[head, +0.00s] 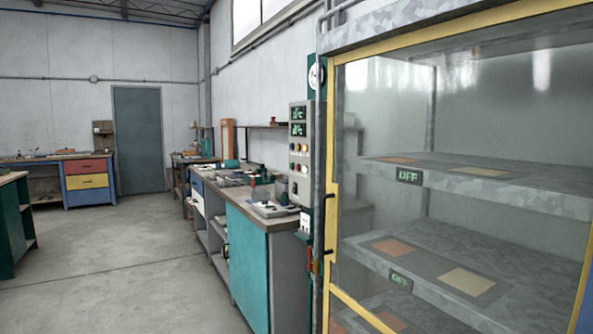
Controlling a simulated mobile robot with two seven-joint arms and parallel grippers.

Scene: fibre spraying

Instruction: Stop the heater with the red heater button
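A grey control panel (294,183) stands upright beside the yellow-framed cabinet, near the middle of the head view. It has two lit green displays (298,122) at the top and rows of small coloured buttons below. The buttons are too small to tell which one is the red heater button. Neither of my grippers is in view.
The glass-fronted cabinet (330,200) fills the right side; its shelf displays (409,176) read OFF. A cluttered workbench (247,250) with a teal door runs along the wall. The concrete floor (130,260) is open at left centre, with another bench (87,180) behind.

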